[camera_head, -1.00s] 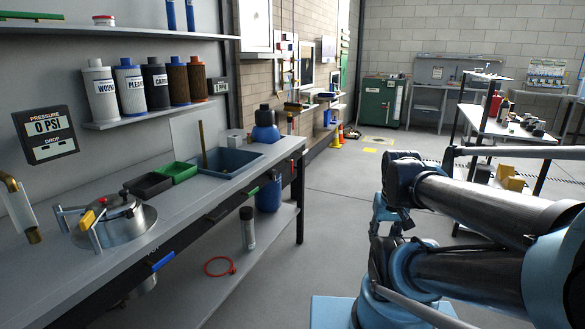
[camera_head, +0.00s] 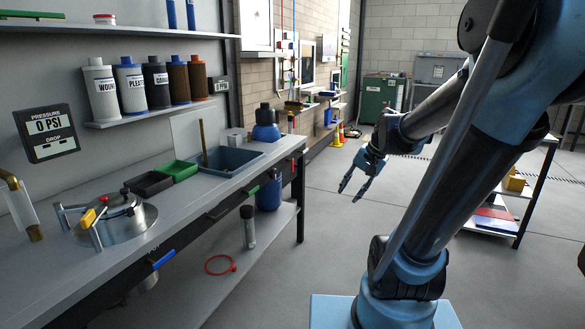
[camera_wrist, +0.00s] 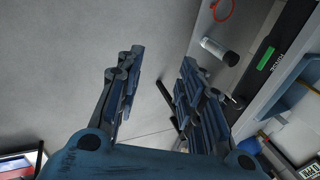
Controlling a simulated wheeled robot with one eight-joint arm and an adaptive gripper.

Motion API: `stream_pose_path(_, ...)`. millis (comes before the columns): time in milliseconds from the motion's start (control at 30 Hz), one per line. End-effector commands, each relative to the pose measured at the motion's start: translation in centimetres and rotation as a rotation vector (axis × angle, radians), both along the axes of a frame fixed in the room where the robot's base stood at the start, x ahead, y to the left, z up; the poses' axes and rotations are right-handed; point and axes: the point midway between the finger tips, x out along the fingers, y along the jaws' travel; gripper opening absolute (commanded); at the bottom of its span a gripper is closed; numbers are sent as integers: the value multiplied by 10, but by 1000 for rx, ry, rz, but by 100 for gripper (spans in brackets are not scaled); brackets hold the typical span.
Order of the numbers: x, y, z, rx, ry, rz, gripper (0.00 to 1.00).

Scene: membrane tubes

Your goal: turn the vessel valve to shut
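The metal vessel (camera_head: 118,220) is set into the bench at the left of the head view. I cannot tell which handle is the vessel valve. My gripper (camera_head: 353,191) is open and empty over the aisle, right of the bench and well apart from the vessel. Its spread fingers (camera_wrist: 159,65) show in the wrist view, where the vessel is out of sight.
Black and green trays (camera_head: 178,171) and a blue basin (camera_head: 225,160) sit along the bench (camera_head: 190,206). The aisle floor (camera_head: 325,245) is clear.

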Motion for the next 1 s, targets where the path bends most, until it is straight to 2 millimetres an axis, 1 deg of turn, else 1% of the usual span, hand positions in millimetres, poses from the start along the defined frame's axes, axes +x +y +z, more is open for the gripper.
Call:
stream_pose_path(33,16,5,4,34,8,-27,35)
stream_pose_path(300,91,33,20,228,71,-179,35)
stream_pose_path(500,148,50,25,371,129,-284,35)
stream_pose_path(767,220,68,22,556,224,-412,35)
stream_pose_path(1000,285,80,10,726,329,-519,35)
